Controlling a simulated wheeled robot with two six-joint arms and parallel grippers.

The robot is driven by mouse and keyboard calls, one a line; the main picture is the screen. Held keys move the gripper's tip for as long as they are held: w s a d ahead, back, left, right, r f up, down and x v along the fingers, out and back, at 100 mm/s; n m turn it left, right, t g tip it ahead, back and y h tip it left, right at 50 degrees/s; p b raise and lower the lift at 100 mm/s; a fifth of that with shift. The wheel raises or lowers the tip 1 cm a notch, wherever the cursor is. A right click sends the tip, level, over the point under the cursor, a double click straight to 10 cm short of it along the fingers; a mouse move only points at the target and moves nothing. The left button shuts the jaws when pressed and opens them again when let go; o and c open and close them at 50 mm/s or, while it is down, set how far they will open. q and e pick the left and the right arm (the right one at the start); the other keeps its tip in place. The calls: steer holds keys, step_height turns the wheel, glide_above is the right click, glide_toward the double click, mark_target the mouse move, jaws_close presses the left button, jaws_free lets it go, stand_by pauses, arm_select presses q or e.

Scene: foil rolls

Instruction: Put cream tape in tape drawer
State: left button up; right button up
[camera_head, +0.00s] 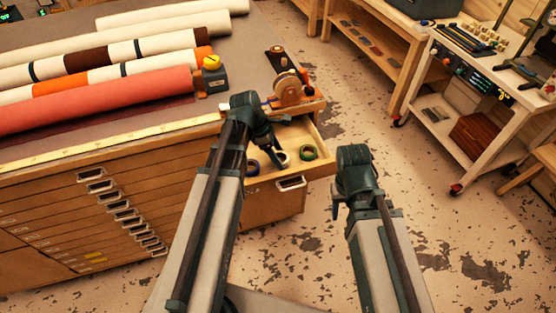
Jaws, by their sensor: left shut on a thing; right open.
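The tape drawer (325,167) is pulled out at the right end of the wooden cabinet. My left gripper (278,153) reaches down into the open drawer and is shut on the cream tape (283,159), which shows at its fingertips. I cannot tell whether the cream tape touches the drawer floor. A dark blue-purple tape (253,167) lies to its left and a green tape (308,152) to its right, both in the drawer. My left arm hides part of the drawer. My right gripper (338,208) is open and empty, over the floor right of the drawer.
A tape dispenser (288,90) stands on the cabinet top's corner behind the drawer. Several long rolls, including a coral one (100,98), lie on the top beside a small yellow-topped block (213,75). A shelf cart (470,110) stands at right. Floor between is clear.

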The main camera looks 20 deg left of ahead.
arm_select(q)
steer(key=shift+f, duration=0.1)
steer(key=shift+f, duration=0.1)
steer(key=o, duration=0.9)
steer(key=shift+f, duration=0.1)
steer(key=o, duration=0.4)
steer(key=shift+o, duration=0.2)
